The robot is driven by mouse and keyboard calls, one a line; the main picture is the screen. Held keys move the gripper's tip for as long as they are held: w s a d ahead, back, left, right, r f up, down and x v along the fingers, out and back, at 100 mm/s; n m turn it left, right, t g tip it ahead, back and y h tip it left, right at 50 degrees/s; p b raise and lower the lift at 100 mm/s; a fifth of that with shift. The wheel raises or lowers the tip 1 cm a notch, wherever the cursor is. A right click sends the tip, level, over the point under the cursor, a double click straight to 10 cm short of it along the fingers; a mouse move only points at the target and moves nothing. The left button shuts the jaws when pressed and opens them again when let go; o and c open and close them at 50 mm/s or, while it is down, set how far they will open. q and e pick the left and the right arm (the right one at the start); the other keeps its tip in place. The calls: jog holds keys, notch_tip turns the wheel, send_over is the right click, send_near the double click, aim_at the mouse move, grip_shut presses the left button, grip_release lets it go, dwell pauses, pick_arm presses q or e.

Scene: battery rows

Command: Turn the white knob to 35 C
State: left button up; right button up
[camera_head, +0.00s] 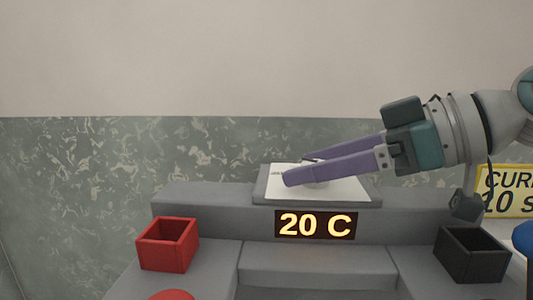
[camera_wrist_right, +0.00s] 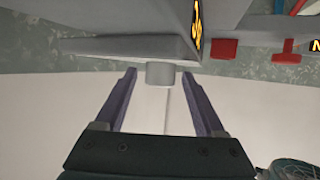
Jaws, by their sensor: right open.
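The white knob (camera_wrist_right: 160,73) shows in the right wrist view as a short pale cylinder on the panel. In the head view it is mostly hidden by my fingers. The panel (camera_head: 345,190) is a white plate with a grey edge on top of the grey console. The display (camera_head: 315,225) below it reads 20 C. My right gripper (camera_head: 299,170) comes in from the right over the panel with its purple fingers open. In the right wrist view, the knob lies between its fingertips (camera_wrist_right: 159,74), with a gap on each side. My left gripper is not in view.
An open red box (camera_head: 167,245) stands at the left and an open black box (camera_head: 472,255) at the right. A yellow sign (camera_head: 505,190), partly cut off, is behind the black box. A red round thing (camera_head: 172,295) shows at the bottom edge. The wall is behind the console.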

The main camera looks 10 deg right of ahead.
jog(key=shift+w+a, duration=0.15)
jog(key=shift+c, duration=0.2)
grip_shut()
dwell(0.3)
